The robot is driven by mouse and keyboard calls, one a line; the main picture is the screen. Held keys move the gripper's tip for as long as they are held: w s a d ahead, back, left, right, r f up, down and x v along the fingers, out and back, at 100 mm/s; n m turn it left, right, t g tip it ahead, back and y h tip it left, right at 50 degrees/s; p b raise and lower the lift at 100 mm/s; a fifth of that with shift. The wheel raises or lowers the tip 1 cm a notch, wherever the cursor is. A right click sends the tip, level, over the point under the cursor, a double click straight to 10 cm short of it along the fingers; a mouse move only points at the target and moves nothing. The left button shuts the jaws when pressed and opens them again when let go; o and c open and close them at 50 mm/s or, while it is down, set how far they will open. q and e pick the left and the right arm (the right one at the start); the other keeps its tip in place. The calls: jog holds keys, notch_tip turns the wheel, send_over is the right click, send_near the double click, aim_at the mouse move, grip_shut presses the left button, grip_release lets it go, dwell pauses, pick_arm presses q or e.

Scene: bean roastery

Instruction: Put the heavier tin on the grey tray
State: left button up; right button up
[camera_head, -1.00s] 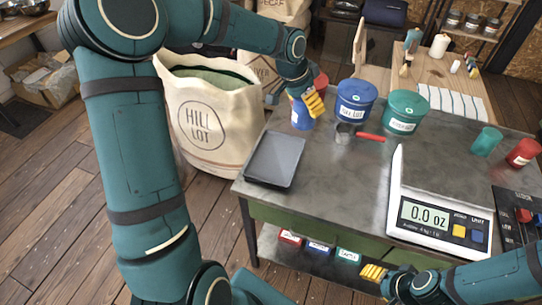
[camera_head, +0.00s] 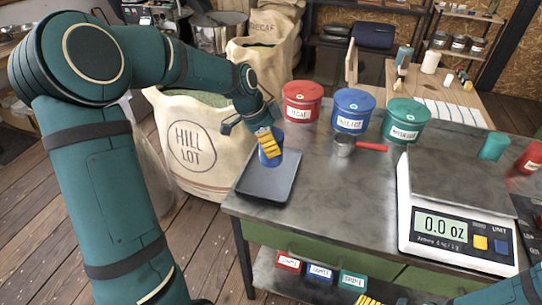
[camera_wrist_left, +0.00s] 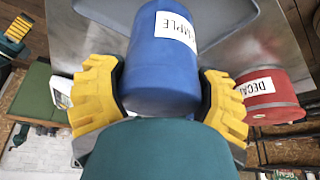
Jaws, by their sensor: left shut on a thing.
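My left gripper (camera_head: 268,140) is shut on a small blue tin (camera_head: 270,157), one yellow finger on each side. In the left wrist view the blue tin (camera_wrist_left: 162,65) shows a white label ending in "MPLE". The tin is over the far part of the grey tray (camera_head: 262,188); I cannot tell whether it touches. The tray is otherwise empty. A small green tin (camera_head: 493,147) and a small red tin (camera_head: 530,158) are at the table's right. Only yellow fingertips of my right gripper (camera_head: 368,300) show at the bottom edge; its opening is hidden.
A scale (camera_head: 455,232) reads 0.0 oz, its plate empty. Larger red (camera_head: 302,103), blue (camera_head: 352,112) and green (camera_head: 405,122) canisters stand at the back. A red-handled scoop (camera_head: 345,147) lies before them. A Hill Lot sack (camera_head: 190,150) stands left of the table. The table's middle is clear.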

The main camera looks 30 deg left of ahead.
pick_arm(q)
jog(key=shift+f+b, duration=0.45)
jog(key=shift+f, duration=1.8)
jog(key=shift+f, duration=0.15)
jog(key=o, duration=1.2)
jog(key=shift+o, duration=0.2)
jog(key=p+v, duration=0.2)
jog(key=v, duration=1)
jog(key=shift+s, duration=0.1)
jog(key=shift+p, duration=0.3)
